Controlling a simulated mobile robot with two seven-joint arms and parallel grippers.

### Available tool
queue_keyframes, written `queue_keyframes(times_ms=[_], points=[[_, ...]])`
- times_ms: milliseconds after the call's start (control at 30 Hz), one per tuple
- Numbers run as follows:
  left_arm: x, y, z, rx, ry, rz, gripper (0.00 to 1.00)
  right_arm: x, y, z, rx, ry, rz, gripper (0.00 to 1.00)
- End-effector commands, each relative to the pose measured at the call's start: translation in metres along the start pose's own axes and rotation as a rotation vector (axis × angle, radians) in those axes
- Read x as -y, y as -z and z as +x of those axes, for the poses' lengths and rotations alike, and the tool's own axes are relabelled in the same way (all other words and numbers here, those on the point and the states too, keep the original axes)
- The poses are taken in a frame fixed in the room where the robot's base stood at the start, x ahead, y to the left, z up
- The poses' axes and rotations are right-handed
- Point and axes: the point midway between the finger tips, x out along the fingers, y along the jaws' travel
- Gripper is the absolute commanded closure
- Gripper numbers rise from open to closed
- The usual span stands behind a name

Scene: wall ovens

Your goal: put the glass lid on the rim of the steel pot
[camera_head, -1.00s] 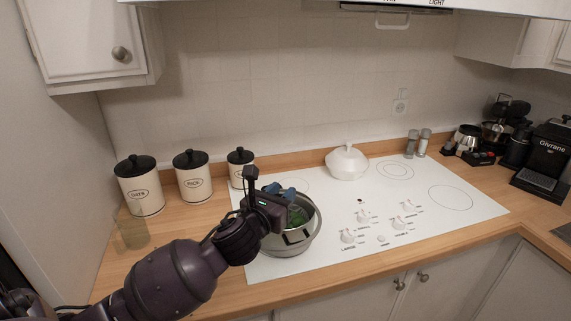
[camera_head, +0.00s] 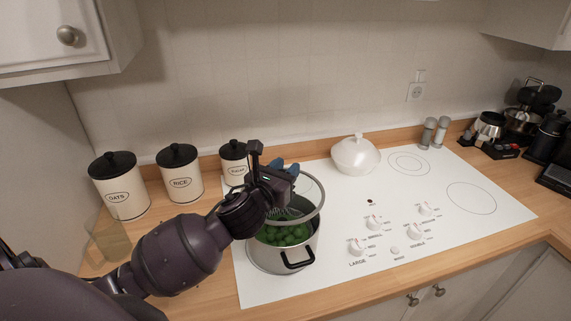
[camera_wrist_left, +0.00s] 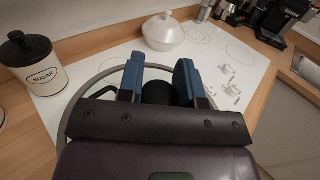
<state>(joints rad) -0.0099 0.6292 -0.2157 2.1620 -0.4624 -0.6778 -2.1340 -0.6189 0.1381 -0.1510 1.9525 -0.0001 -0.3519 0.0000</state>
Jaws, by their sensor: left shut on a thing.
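The steel pot (camera_head: 268,261) stands on the white cooktop at its left end, open, with green pieces (camera_head: 285,236) inside and a black handle facing front. My left gripper (camera_head: 284,171) is shut on the dark knob of the glass lid (camera_head: 321,208). It holds the lid tilted above the back of the pot; the front of the opening is uncovered. In the left wrist view the knob (camera_wrist_left: 157,93) sits between the blue fingers, with the lid's grey rim around them. Whether the lid touches the pot's back rim is hidden. My right gripper is out of view.
Oats (camera_head: 118,187), rice (camera_head: 180,174) and sugar (camera_head: 234,163) canisters stand left of the cooktop. A clear glass (camera_head: 111,240) is at the left. A white lidded dish (camera_head: 356,155) stands at the back. The cooktop right of the pot is clear apart from knobs.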

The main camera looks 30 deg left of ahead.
Motion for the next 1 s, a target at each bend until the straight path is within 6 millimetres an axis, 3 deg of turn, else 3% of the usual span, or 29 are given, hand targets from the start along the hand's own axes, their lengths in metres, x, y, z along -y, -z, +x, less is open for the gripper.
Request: queue_keyframes(times_ms=[600, 1000], points=[[0.0, 0.055, 0.0, 0.0, -0.001, -0.001, 1.0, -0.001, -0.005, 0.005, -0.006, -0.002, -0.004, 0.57], [0.0, 0.065, 0.0, -0.001, 0.0, 0.0, 1.0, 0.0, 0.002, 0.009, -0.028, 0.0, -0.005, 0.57]])
